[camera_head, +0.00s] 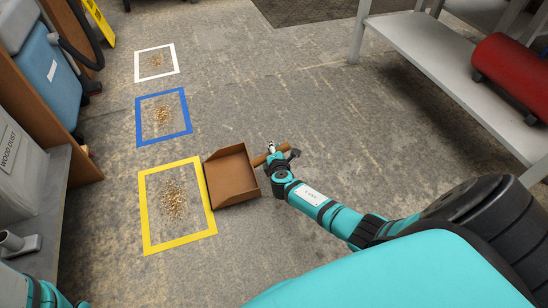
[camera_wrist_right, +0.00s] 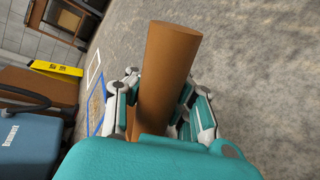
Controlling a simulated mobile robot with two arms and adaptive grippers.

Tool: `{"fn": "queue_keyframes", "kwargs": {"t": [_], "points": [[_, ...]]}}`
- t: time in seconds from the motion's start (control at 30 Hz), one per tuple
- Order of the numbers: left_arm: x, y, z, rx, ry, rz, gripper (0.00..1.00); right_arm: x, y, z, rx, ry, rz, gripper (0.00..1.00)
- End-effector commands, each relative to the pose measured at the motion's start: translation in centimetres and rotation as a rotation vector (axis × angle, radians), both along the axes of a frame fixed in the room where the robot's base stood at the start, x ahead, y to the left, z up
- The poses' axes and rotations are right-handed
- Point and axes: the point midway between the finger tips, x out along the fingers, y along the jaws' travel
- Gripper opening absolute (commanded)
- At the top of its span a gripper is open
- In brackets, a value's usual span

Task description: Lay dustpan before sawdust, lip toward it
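The brown dustpan (camera_head: 232,178) is at the right edge of the yellow-framed floor square (camera_head: 210,205). Its open lip faces left, toward the sawdust (camera_head: 173,201) inside that square. Its round handle (camera_head: 262,159) points right, away from the sawdust. My right gripper (camera_head: 275,156) is at the handle; in the right wrist view, its fingers (camera_wrist_right: 160,100) close on both sides of the handle (camera_wrist_right: 168,60). I cannot tell whether the pan touches the floor. My left gripper is out of view; only a bit of my left arm shows at the bottom left.
Blue (camera_head: 188,117) and white (camera_head: 177,62) floor frames, each with sawdust, lie farther back. A wood dust bin (camera_head: 15,165) and a blue machine (camera_head: 48,72) stand left. A grey shelf (camera_head: 440,70) with a red cylinder (camera_head: 515,70) stands right. The middle floor is clear.

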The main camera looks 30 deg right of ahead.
Motion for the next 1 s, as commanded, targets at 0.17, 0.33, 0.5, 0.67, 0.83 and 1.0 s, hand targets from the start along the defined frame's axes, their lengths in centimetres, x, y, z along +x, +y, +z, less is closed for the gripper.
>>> {"fn": "queue_keyframes", "kwargs": {"t": [0.17,0.33,0.5,0.67,0.83,1.0], "points": [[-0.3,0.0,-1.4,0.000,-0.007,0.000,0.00,0.1,0.0,-1.7,0.000,-0.001,0.001,0.00],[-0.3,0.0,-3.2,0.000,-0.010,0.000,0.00,0.1,0.0,-3.6,0.001,-0.001,0.001,0.00],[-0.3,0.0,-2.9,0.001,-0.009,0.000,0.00,0.1,0.0,-3.4,0.001,-0.001,0.001,0.00],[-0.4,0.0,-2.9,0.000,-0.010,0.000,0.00,0.0,0.0,-3.5,0.000,0.001,0.001,0.00],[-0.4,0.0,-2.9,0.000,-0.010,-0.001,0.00,0.0,0.0,-3.5,0.000,0.000,0.001,0.11],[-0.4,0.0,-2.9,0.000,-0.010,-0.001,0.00,0.0,0.0,-3.5,0.000,0.000,0.000,0.33]]}}
